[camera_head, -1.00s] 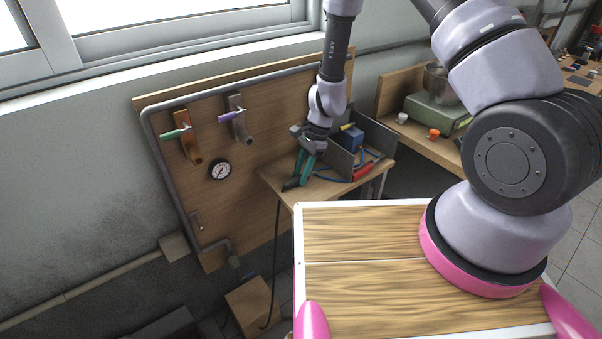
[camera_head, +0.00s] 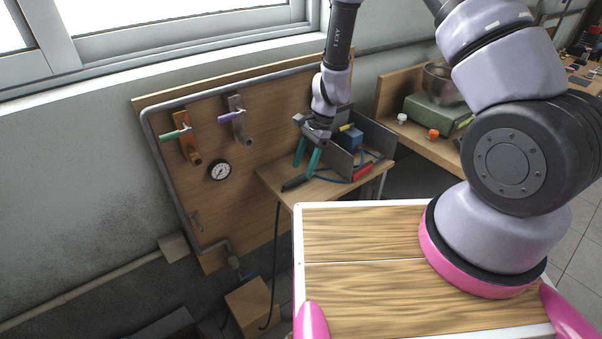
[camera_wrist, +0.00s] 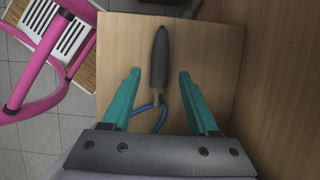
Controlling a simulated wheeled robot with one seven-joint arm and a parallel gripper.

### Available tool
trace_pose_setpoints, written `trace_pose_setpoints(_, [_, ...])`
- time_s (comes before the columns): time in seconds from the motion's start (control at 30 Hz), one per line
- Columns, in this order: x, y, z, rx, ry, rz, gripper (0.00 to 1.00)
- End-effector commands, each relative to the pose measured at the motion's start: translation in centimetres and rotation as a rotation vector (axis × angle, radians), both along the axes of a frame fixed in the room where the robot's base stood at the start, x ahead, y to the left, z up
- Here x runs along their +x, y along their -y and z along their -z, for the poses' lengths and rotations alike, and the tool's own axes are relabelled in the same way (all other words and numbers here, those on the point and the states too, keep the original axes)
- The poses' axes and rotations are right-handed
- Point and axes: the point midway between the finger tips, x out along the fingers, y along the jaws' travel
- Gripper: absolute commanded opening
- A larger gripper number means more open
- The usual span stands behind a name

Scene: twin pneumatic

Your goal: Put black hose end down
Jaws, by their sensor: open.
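The black hose end (camera_head: 296,183) lies on the small wooden bench (camera_head: 318,192) by the wall board. In the wrist view the hose end (camera_wrist: 160,62) is a dark cylinder with a narrow metal tip, lying on the bench top between and beyond my fingertips. My gripper (camera_head: 303,172) is above it with its teal fingers spread. The wrist view also shows both fingers of my gripper (camera_wrist: 159,75) apart, with a clear gap on each side of the hose end. The black hose (camera_head: 276,240) hangs from the bench's left edge toward the floor.
A blue hose (camera_head: 335,179) and a red-handled item (camera_head: 362,172) lie on the bench beside a grey partition (camera_head: 340,160). The board behind carries two valves, green-handled (camera_head: 176,134) and purple-handled (camera_head: 230,118), and a gauge (camera_head: 220,170). A wooden box (camera_head: 250,300) stands below.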

Motion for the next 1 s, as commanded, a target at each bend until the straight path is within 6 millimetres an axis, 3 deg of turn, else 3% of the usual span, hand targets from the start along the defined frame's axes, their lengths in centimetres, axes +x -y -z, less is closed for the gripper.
trace_pose_setpoints(0.3, [1.5, 2.0, -6.2, 0.002, 0.003, 0.0, 0.6])
trace_pose_setpoints(0.77, [2.1, 3.0, -9.2, 0.008, 0.015, -0.007, 0.6])
trace_pose_setpoints(0.87, [2.6, 3.6, -12.2, 0.029, 0.061, -0.028, 0.6])
trace_pose_setpoints(1.0, [3.0, 5.5, -19.1, 0.066, 0.18, -0.088, 0.6])
